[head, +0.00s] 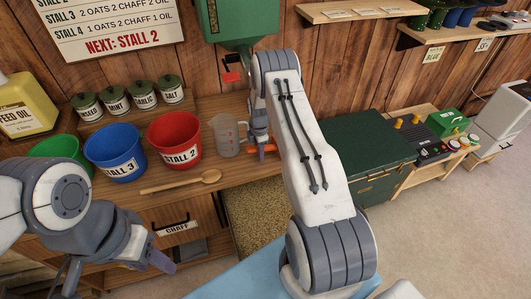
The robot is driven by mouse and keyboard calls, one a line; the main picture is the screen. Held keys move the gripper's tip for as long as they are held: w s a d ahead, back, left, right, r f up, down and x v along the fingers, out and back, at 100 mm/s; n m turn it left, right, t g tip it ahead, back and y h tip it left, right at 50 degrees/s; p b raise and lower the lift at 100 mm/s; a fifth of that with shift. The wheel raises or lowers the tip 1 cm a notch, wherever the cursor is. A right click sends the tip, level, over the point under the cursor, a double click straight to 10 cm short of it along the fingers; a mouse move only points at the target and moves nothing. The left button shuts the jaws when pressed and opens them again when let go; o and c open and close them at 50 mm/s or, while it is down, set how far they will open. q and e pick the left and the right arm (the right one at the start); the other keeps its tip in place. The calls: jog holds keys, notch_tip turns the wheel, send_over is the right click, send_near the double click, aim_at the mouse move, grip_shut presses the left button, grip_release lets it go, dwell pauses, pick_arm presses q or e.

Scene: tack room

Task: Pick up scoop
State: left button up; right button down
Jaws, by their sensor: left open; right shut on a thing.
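My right gripper (261,143) reaches down at the back of the wooden counter (235,170), just right of a clear measuring jug (227,137). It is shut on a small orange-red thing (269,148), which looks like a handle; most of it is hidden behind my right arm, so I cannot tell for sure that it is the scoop. A wooden spoon (181,183) lies on the counter's front part. My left gripper (115,270) is open and empty at the lower left, in front of the counter.
Green (58,147), blue (116,154) and red (174,141) buckets stand left of the jug. Several lidded jars (130,96) stand behind them. A green hopper (236,25) hangs above.

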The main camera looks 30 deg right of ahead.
notch_tip(320, 180, up, 3)
jog(key=shift+w+r+b, duration=0.1)
jog(key=shift+r+b, duration=0.05)
jog(key=shift+b, duration=0.85)
jog(key=s+d+r+b, duration=0.3)
jog(key=s+d+r, duration=0.4)
jog(key=s+d, duration=0.1)
jog(key=shift+s+r+b, duration=0.15)
jog(key=shift+s+b, duration=0.2)
jog(key=shift+s, duration=0.05)
